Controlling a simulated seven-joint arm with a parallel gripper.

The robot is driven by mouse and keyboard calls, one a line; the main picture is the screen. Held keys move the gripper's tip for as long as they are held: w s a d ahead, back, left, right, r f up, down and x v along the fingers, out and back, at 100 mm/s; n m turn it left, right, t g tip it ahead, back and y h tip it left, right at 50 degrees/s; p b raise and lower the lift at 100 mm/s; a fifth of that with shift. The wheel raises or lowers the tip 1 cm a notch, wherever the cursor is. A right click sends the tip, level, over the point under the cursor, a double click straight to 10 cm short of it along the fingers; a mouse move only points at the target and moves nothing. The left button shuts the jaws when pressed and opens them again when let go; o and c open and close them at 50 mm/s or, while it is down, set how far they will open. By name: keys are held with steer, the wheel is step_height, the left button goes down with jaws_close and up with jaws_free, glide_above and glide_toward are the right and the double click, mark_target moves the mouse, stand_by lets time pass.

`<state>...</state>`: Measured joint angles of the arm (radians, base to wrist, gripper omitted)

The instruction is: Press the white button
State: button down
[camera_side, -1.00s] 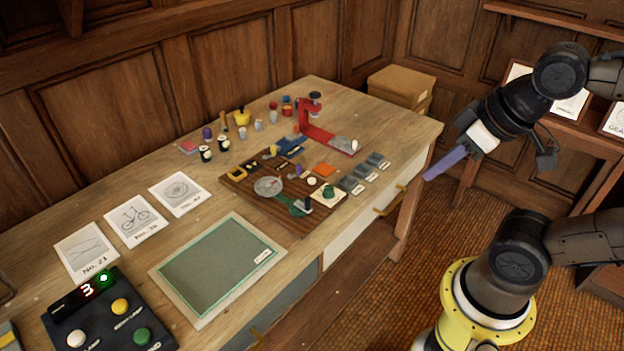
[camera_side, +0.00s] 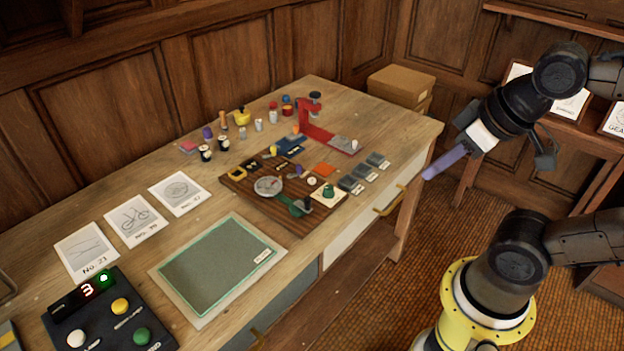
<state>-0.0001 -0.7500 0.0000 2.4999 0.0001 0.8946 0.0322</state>
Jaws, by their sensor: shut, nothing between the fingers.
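The white button (camera_side: 76,339) is a round knob on a dark control box (camera_side: 108,318) at the lower left, on the near left end of the bench. A yellow button (camera_side: 121,306) and a green button (camera_side: 142,335) sit on the same box. Its display (camera_side: 87,290) shows a red 3 beside a lit green lamp (camera_side: 104,278). My gripper (camera_side: 445,163) is at the right, in the air past the bench's right end, far from the buttons. It is shut, and its purple tip points down and left.
A green-edged mat (camera_side: 222,265) lies right of the box. Picture cards (camera_side: 136,219) lie behind it. A wooden board (camera_side: 266,213) with small tools and a red stand (camera_side: 318,133) occupy the middle and right of the bench (camera_side: 365,118). Small jars stand near the wall.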

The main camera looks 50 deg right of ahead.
steer(key=w+d+r+m+t+h, duration=0.1)
steer(key=w+d+r+m+t, duration=0.1)
steer(key=w+r+m+t, duration=0.3)
steer(key=m+g+y, duration=0.2)
glide_above(312, 181)
step_height(312, 181, down, 18)
steer(key=shift+s+d, duration=0.15)
steer(key=shift+s, duration=0.25)
steer(key=shift+f, duration=0.15)
steer(key=shift+f, duration=4.25)
